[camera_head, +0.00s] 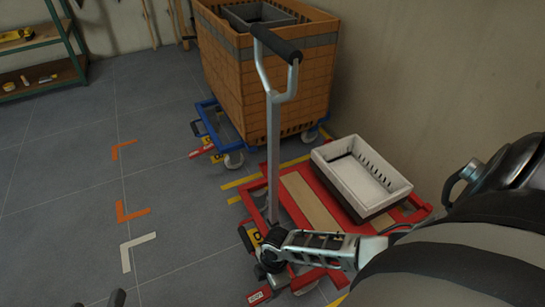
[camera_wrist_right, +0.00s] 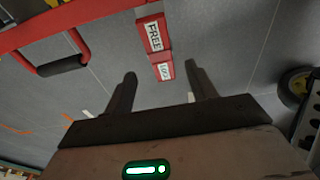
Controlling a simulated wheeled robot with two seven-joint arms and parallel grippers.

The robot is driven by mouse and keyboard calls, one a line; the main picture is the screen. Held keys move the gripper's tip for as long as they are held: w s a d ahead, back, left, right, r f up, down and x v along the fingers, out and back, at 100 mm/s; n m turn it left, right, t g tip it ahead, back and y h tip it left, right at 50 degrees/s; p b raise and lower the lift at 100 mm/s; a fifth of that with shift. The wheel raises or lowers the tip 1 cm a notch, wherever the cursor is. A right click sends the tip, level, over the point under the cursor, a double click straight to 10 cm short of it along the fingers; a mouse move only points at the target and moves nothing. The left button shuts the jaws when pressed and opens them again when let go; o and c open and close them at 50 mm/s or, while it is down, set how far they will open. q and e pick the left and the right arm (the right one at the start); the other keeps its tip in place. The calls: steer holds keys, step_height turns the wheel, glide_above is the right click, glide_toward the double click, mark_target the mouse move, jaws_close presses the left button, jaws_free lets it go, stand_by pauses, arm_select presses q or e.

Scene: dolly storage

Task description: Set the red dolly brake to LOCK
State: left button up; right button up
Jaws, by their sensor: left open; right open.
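The red dolly (camera_head: 405,215) stands at the right, with a tall grey push handle (camera_head: 273,150). A red brake piece (camera_head: 259,297) with a white label is low at its front corner. In the right wrist view the red brake piece (camera_wrist_right: 156,50) bears a FREE label and a second label that is hard to read. My right gripper (camera_wrist_right: 160,75) is open and empty, with the brake piece between and beyond its fingertips. In the head view my right arm reaches in at the dolly's front corner. My left gripper (camera_head: 98,301) is open at the bottom edge, only its fingertips showing.
A white crate (camera_head: 375,190) rests on the red dolly. Behind it a blue dolly (camera_head: 208,112) carries a large orange-brown bin (camera_head: 240,85). A shelf (camera_head: 35,65) stands at the far left. The grey floor at left is clear, with orange and white corner marks.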

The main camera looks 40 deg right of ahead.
arm_select(q)
steer(key=shift+s+a+f+g+y+p, duration=0.1)
steer(key=shift+a+f+g+y+p, duration=0.2)
steer(key=shift+f+p, duration=0.3)
steer(key=shift+w+a+f+g+y+p, duration=0.1)
steer(key=shift+a+f+g+y+p, duration=0.25)
steer(key=shift+p, duration=0.5)
steer(key=shift+s+a+f+g+y+p, duration=0.1)
steer(key=shift+a+f+g+y+p, duration=0.05)
steer(key=shift+f+g+p, duration=0.45)
arm_select(e)
step_height(320, 180, up, 10)
steer(key=d, duration=0.1)
steer(key=shift+s+r, duration=0.15)
steer(key=shift+r, duration=0.05)
steer(key=shift+d, duration=0.1)
